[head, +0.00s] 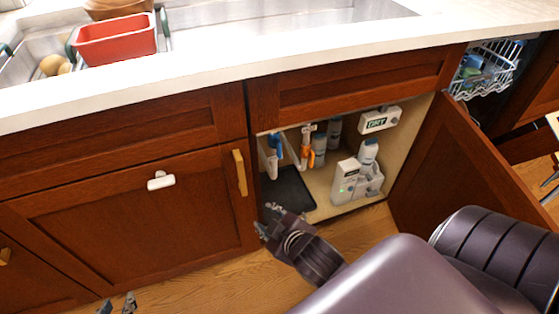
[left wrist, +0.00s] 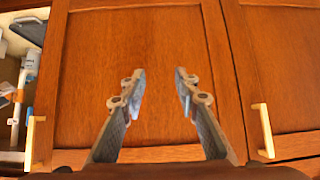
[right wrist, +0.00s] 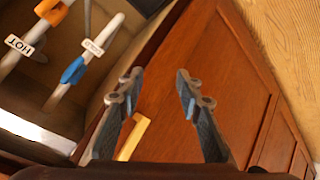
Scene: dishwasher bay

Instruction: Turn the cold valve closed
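The cold valve has a blue handle (head: 276,147) on a white pipe inside the open cabinet. In the right wrist view the blue handle (right wrist: 73,70) lies roughly along its pipe, with a white tag (right wrist: 93,47) too blurred to read. The hot valve's orange handle (head: 307,156) is to its right in the head view; its HOT tag (right wrist: 18,45) shows in the right wrist view. My right gripper (head: 264,219) is open and empty, outside the cabinet, below and apart from the blue handle. My left gripper (head: 117,304) is open and empty, low before the left cabinet doors.
The cabinet door (head: 470,165) stands open at right. Inside are a dark mat (head: 289,192), a white dispenser (head: 356,181), bottles (head: 319,150) and a DRY box (head: 380,120). A yellow door handle (right wrist: 132,139) and the cabinet's left edge are close to my right gripper.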

